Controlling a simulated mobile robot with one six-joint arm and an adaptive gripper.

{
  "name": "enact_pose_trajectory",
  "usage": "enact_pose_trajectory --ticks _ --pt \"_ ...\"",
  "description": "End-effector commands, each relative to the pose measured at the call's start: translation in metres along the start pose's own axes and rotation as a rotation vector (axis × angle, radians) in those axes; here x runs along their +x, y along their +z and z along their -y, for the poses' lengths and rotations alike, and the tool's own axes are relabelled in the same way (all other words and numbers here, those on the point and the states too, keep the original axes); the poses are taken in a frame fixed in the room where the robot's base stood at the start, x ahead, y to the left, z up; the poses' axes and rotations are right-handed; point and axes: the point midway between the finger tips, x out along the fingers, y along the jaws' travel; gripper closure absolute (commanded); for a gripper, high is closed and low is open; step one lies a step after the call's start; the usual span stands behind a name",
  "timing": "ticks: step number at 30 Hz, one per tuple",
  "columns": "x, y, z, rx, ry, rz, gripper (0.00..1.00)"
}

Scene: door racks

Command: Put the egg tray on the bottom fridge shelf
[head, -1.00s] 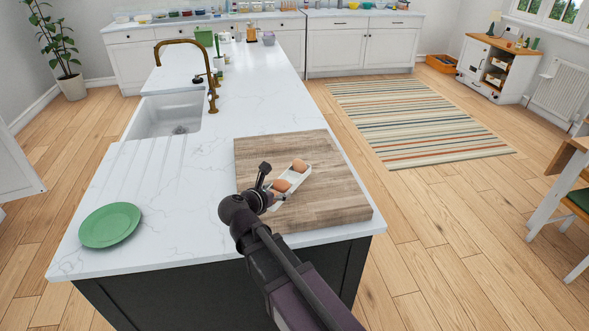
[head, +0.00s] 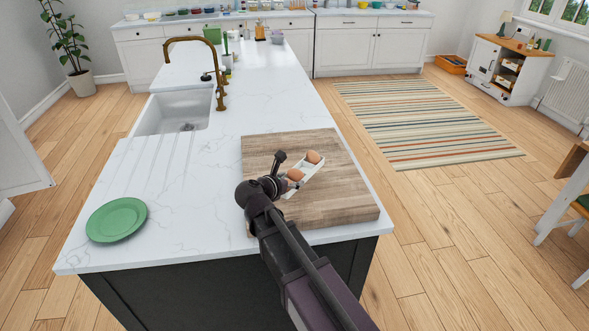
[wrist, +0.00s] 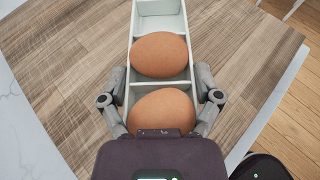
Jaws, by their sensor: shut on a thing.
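The egg tray (wrist: 178,24) is a narrow white tray with compartments, holding brown eggs (wrist: 160,55). In the head view the egg tray (head: 317,182) is over the wooden board, partly hidden by my arm. My gripper (wrist: 161,85) is shut on the near part of the tray, one finger on each long side. In the head view my gripper (head: 283,187) is at the tray's near end. I cannot tell whether the tray touches the board. No fridge shelf is recognisable in view.
The wooden board (head: 345,203) lies on the white island counter (head: 190,225). A green plate (head: 117,220) lies to its left, and a sink (head: 175,112) with a brass tap is farther back. A white door-like panel (head: 22,160) stands at the left edge. Wooden floor is open right of the island.

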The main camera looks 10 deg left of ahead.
Motion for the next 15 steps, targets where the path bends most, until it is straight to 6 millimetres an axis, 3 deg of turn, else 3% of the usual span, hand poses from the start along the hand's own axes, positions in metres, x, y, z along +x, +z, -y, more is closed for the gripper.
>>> enact_pose_trajectory --ticks 9,15 --pt "0.052 0.014 -0.038 0.000 -0.002 0.001 0.68" --pt "0.075 0.021 -0.054 0.000 0.000 0.001 0.68"
